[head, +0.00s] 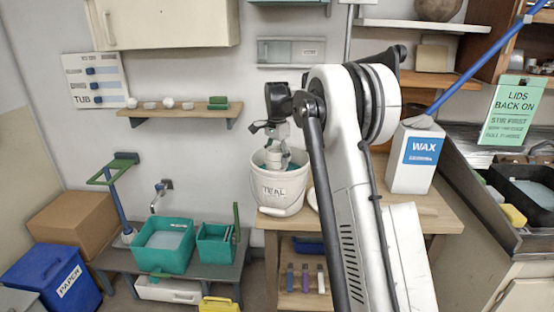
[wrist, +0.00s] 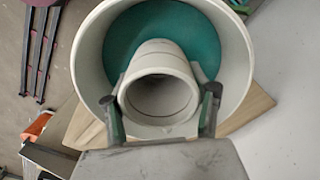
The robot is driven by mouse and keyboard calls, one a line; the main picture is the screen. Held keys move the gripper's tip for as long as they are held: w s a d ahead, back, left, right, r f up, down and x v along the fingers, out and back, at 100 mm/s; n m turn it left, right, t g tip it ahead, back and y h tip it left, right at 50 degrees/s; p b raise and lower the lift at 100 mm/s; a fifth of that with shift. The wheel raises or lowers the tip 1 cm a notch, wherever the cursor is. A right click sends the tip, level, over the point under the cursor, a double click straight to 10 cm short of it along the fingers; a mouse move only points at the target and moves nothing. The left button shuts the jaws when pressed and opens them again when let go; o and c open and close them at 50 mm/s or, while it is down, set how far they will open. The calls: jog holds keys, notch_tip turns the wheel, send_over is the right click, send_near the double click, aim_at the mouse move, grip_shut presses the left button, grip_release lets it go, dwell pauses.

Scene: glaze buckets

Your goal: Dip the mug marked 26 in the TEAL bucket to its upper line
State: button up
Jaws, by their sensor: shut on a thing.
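The TEAL bucket (head: 283,199) is white with dark lettering and stands on the wooden bench. Its teal glaze (wrist: 198,45) shows in the wrist view. My gripper (head: 276,150) is at the bucket's mouth, pointing down; its fingers (wrist: 160,108) are on both sides of a pale mug (wrist: 160,61). The mug is held mouth toward the wrist camera, over the glaze. In the head view the mug (head: 273,160) is partly inside the bucket's rim. I cannot tell whether its lower end touches the glaze. No number or line can be read on it.
A white WAX container (head: 412,158) with a brush stands to the right on the bench (head: 437,213). A wooden shelf (head: 180,110) with small pieces is on the wall behind left. Teal tubs (head: 164,245) sit lower left. My arm hides part of the bench.

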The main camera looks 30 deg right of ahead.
notch_tip(320, 180, down, 8)
jog(key=b, duration=0.4)
dwell(0.7)
jog(key=shift+b, duration=0.35)
jog(key=shift+r, duration=0.1)
dwell(1.8)
jog(key=shift+r+p, duration=2.1)
jog(key=shift+r, duration=2.15)
notch_tip(320, 180, up, 10)
jog(key=p, duration=0.5)
